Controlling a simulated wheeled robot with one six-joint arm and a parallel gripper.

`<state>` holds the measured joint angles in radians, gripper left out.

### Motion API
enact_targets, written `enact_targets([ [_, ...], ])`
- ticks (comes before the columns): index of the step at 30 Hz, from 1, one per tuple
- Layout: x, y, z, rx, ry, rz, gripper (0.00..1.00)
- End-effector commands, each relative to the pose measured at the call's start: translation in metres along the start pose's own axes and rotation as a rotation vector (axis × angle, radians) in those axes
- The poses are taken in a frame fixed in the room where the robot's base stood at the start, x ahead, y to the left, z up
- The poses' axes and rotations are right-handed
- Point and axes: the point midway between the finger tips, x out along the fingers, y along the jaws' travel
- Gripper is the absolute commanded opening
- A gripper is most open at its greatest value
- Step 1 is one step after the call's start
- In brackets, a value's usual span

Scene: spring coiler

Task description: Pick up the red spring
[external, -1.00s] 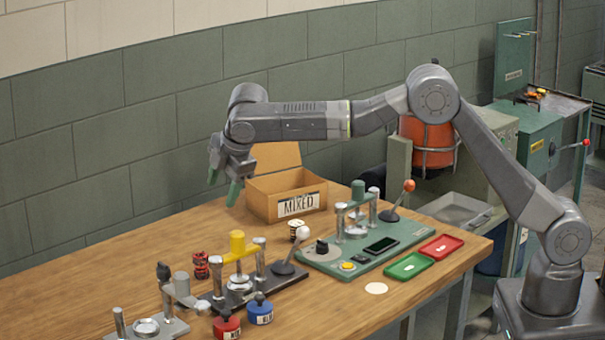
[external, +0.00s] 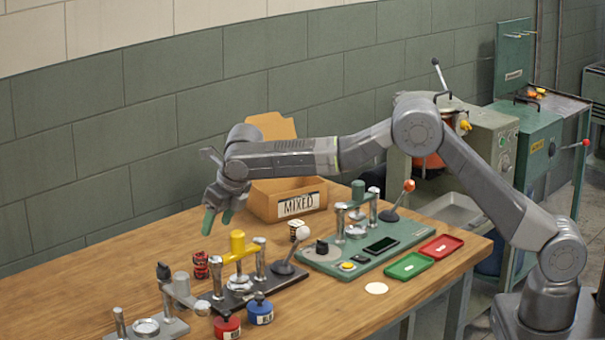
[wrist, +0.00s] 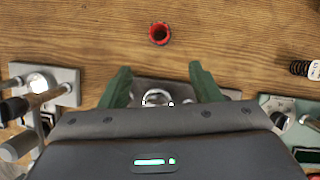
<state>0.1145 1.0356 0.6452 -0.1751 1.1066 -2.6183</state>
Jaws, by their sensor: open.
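The red spring (external: 201,265) stands upright on the wooden table, behind the yellow-topped press. In the wrist view the red spring (wrist: 159,34) is seen from above as a dark-centred ring on bare wood, near the top middle. My gripper (external: 217,221) points down with its green fingers apart and empty, above and behind the spring in the external view. In the wrist view my gripper (wrist: 160,70) has its fingers spread, and the spring lies beyond their tips, roughly centred between them. Nothing touches the spring.
The yellow-topped press (external: 238,264) stands close to the spring. A metal fixture (external: 147,327) is at front left. A black-and-white spring (external: 299,232) stands to the right, near the green press board (external: 330,262). The MIXED box (external: 298,204) is behind. Wood left of the spring is clear.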

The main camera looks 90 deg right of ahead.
Motion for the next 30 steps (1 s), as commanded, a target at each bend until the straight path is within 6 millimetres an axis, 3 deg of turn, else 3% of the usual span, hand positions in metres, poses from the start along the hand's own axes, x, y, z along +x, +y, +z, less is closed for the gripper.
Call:
enact_targets([
  [5, 0.011, -0.001, 0.001, -0.058, 0.000, 0.001, 0.57],
  [15, 0.072, -0.001, 0.001, -0.056, 0.000, 0.001, 0.57],
  [30, 0.112, -0.001, 0.007, -0.055, 0.001, 0.001, 0.57],
])
